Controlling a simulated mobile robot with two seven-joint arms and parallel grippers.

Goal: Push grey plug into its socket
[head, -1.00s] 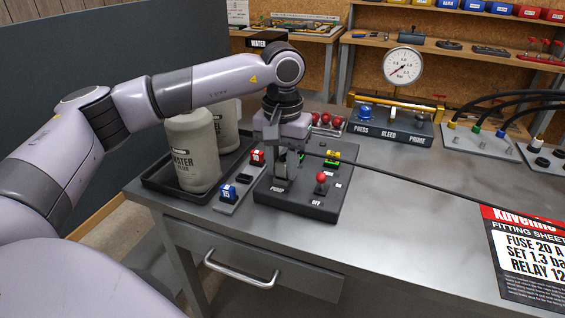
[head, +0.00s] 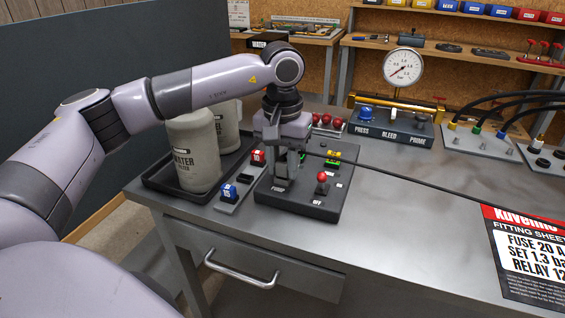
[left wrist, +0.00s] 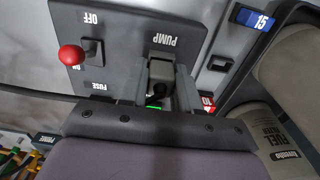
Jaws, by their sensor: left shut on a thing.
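My left gripper (head: 281,183) points down over the left part of the dark grey control panel (head: 297,211). In the left wrist view its two fingers (left wrist: 160,92) are shut on the grey plug (left wrist: 161,70), beside the PUMP label. The plug is upright at the panel; its lower end and the socket are hidden, so I cannot tell how deep it sits. A black cable (head: 420,184) runs from near the gripper to the right across the bench. My right gripper is not in view.
A red-knobbed switch (head: 322,178) stands on the panel, right of the gripper. Blue (head: 228,192) and red (head: 258,158) fuses sit to its left, with bottles in a black tray (head: 165,186) beyond. A gauge stand (head: 390,130) is behind.

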